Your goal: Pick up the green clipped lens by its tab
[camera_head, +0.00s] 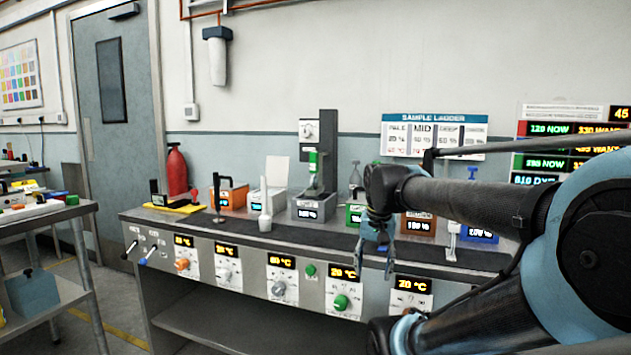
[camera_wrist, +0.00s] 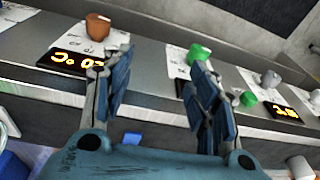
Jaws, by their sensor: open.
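I cannot pick out the green clipped lens or its tab for certain in either view. A small green piece (camera_head: 313,160) shows on the dark upright stand (camera_head: 328,140) above the grey bath, too small to tell what it is. My gripper (camera_head: 375,262) is open and points down in front of the bench, right of that stand. In the wrist view my gripper's two blue fingers (camera_wrist: 158,85) are spread with nothing between them but the bench behind.
The bench (camera_head: 285,237) carries a row of coloured baths, including an orange bath (camera_head: 233,196) and a green-fronted bath (camera_head: 355,215). A green knob (camera_head: 341,303) is on its front, also in the wrist view (camera_wrist: 200,52). A cart (camera_head: 45,215) stands left.

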